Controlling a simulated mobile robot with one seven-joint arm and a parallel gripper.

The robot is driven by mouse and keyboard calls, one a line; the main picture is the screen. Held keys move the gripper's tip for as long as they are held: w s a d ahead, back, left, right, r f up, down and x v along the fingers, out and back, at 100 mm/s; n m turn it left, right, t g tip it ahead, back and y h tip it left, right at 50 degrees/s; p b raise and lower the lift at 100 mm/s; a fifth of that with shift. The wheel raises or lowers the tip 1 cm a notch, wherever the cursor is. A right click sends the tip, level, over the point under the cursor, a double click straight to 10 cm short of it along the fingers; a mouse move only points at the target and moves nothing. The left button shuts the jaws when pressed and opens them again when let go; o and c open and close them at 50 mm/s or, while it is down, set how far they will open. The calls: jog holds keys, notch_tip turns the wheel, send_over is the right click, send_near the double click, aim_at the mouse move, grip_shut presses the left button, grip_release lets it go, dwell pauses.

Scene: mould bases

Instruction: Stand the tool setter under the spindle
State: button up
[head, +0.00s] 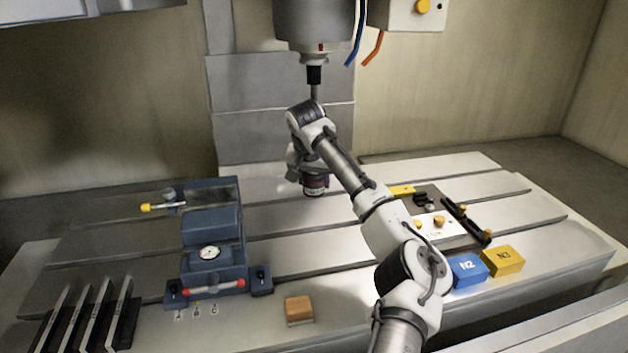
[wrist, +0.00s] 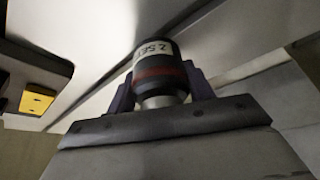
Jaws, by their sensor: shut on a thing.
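The tool setter (head: 314,186) is a dark cylinder with a red band and a white label. In the head view it looks upright, below my wrist and roughly below the spindle (head: 314,75). In the wrist view the tool setter (wrist: 160,68) sits between the fingers of my gripper (wrist: 160,92), which is shut on it. The label there reads partly "Z SET". The spindle hangs above my arm with a thin tool pointing down. I cannot tell whether the setter's base touches the slotted table (head: 285,232).
A blue vise (head: 212,240) with a dial stands left. Upright plates (head: 90,315) are front left, and a wooden block (head: 299,309) is front centre. A fixture plate (head: 437,226), a blue N2 block (head: 468,271) and a yellow N3 block (head: 503,260) are right.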

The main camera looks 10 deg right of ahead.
jog(key=shift+f, duration=0.1)
jog(key=o, duration=1.5)
jog(key=shift+r, duration=0.25)
jog(key=b+v, duration=0.1)
jog(key=v, duration=1)
jog(key=shift+s+a+r+b, duration=0.1)
jog(key=shift+s+r+b, duration=0.1)
jog(key=shift+r+b, duration=0.15)
